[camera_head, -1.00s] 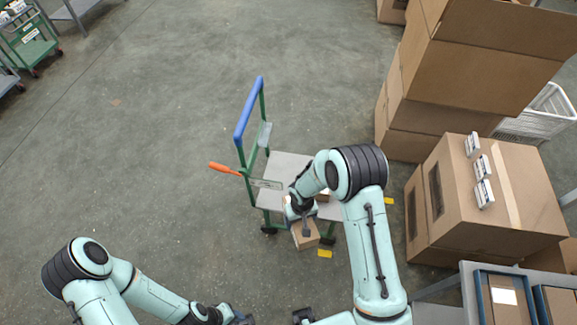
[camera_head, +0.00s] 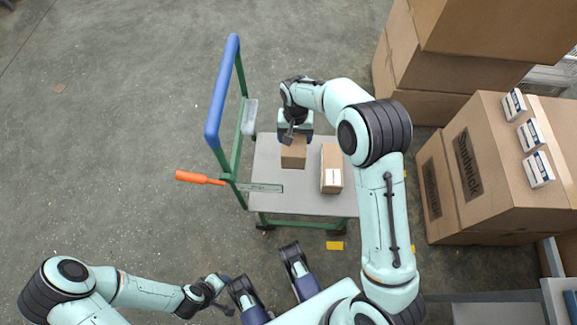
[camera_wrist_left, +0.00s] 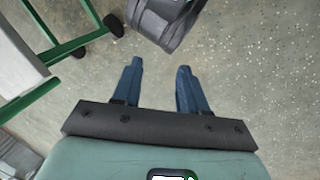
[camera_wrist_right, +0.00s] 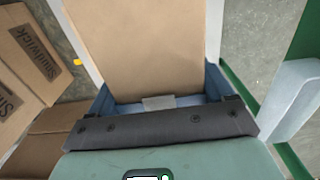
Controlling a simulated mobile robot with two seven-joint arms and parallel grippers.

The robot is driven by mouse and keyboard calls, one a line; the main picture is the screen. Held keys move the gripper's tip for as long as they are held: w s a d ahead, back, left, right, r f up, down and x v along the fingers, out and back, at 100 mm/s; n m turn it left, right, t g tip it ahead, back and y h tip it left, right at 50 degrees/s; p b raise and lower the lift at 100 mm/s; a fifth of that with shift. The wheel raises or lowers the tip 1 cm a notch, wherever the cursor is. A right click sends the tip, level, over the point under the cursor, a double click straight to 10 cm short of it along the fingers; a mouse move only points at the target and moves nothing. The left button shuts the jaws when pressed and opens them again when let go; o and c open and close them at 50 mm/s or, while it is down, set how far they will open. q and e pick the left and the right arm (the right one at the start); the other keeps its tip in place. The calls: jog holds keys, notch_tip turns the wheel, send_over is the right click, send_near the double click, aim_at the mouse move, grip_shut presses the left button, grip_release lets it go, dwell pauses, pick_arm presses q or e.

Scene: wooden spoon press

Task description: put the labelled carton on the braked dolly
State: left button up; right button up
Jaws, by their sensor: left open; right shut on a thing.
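My right gripper (camera_head: 294,132) is shut on a brown carton (camera_head: 292,155), which is over the far-left part of the dolly's grey deck (camera_head: 300,200). I cannot tell whether it touches the deck. In the right wrist view this carton (camera_wrist_right: 145,50) fills the jaws, with a small pale patch at its near edge. Another brown carton (camera_head: 332,165) with a white label stands on the deck to its right. The dolly has a green frame, a blue handle (camera_head: 220,95) and an orange lever (camera_head: 200,178). My left gripper (camera_head: 226,292) is open and empty; its fingers show in the left wrist view (camera_wrist_left: 158,85).
Large stacked cartons (camera_head: 440,95) stand behind and to the right. Small white boxes (camera_head: 527,135) sit on a large carton (camera_head: 490,165). A yellow floor mark (camera_head: 335,245) lies before the dolly. The floor left of the dolly is clear.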

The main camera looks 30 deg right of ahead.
pick_arm(q)
jog(key=w+a+f+b, duration=0.3)
jog(key=f+b, duration=0.1)
jog(key=f, duration=0.2)
jog(key=shift+a+n+t+y+b, duration=0.15)
jog(key=shift+n+t+y+b, duration=0.15)
jog(key=shift+t+y+b, duration=0.1)
pick_arm(e)
jog(key=shift+f, duration=9.8)
pick_arm(q)
jog(key=shift+f, duration=0.15)
pick_arm(e)
jog(key=shift+f, duration=0.1)
jog(key=o, duration=1.3)
pick_arm(q)
jog(key=shift+s+f, duration=0.15)
jog(key=shift+s, duration=0.05)
jog(key=shift+w, duration=0.1)
